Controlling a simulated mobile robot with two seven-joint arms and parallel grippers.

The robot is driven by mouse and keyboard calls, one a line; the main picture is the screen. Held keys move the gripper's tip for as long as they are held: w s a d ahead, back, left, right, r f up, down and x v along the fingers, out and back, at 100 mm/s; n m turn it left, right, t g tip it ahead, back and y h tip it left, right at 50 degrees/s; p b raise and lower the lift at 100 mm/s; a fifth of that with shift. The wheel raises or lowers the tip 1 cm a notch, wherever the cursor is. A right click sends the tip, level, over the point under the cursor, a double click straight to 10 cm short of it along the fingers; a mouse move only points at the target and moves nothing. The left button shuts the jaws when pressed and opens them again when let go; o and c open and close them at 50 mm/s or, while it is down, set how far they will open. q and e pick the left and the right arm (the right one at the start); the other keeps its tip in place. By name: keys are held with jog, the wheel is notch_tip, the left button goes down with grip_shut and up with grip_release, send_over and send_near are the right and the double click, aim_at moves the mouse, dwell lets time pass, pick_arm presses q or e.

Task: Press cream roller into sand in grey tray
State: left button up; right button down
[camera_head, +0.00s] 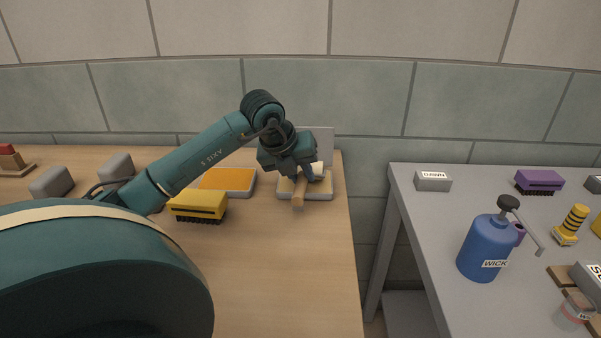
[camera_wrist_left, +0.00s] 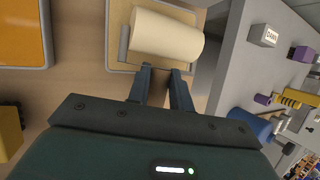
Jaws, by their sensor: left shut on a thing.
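The cream roller (camera_head: 318,168) is at the grey tray (camera_head: 323,197) at the back right of the wooden table. Its wooden handle (camera_head: 298,196) points toward the front. My left gripper (camera_head: 298,175) is shut on the roller, just above the tray. In the left wrist view the cream roller (camera_wrist_left: 165,36) lies across the tan sand (camera_wrist_left: 120,22), beyond my fingers (camera_wrist_left: 166,88). I cannot tell how firmly it touches the sand. My fingers hide part of the handle and frame. My right gripper is out of view.
An orange-filled tray (camera_head: 228,180) and a yellow brush (camera_head: 199,205) stand left of the grey tray. Grey blocks (camera_head: 52,182) sit farther left. A grey table (camera_head: 425,230) with a blue canister (camera_head: 486,247) stands across a gap. The wooden table's front right is clear.

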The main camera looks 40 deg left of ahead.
aim_at(300, 174)
pick_arm(q)
jog(key=shift+f, duration=0.25)
dwell(0.4)
jog(key=shift+f+b, duration=0.2)
jog(key=shift+b, duration=0.25)
dwell(0.7)
jog(key=shift+f, duration=0.1)
dwell(0.3)
jog(key=shift+r+p, duration=0.35)
jog(key=shift+r, duration=0.2)
jog(key=shift+r+p, duration=2.15)
jog(key=shift+r, duration=0.9)
